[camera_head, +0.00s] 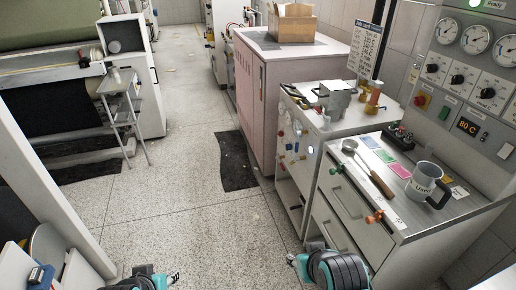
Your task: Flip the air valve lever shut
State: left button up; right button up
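I cannot tell for certain which part is the air valve lever. An orange valve handle (374,217) sticks out from the front of the grey cabinet at the right, near its top edge. A green-and-orange fitting (336,168) sits further left on that front. Several small coloured valves and knobs (290,154) are on the front of the cabinet behind. My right gripper (292,258) is low in front of the grey cabinet, apart from these fittings. My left gripper (174,278) is at the bottom edge over the floor, touching nothing visible. Both fingertips are too small to judge the opening.
The cabinet top (400,222) holds a mug (424,182), a long-handled tool (370,168) and coloured cards (384,156). A gauge panel (478,75) rises behind. A blue-topped device (40,275) is at bottom left. The speckled floor (180,205) is open around a dark mat (236,160).

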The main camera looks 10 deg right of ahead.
aim_at(297, 143)
jog(key=i+z, duration=0.4)
jog(key=i, duration=0.15)
jog(key=i+z, duration=0.35)
jog(key=i, duration=0.15)
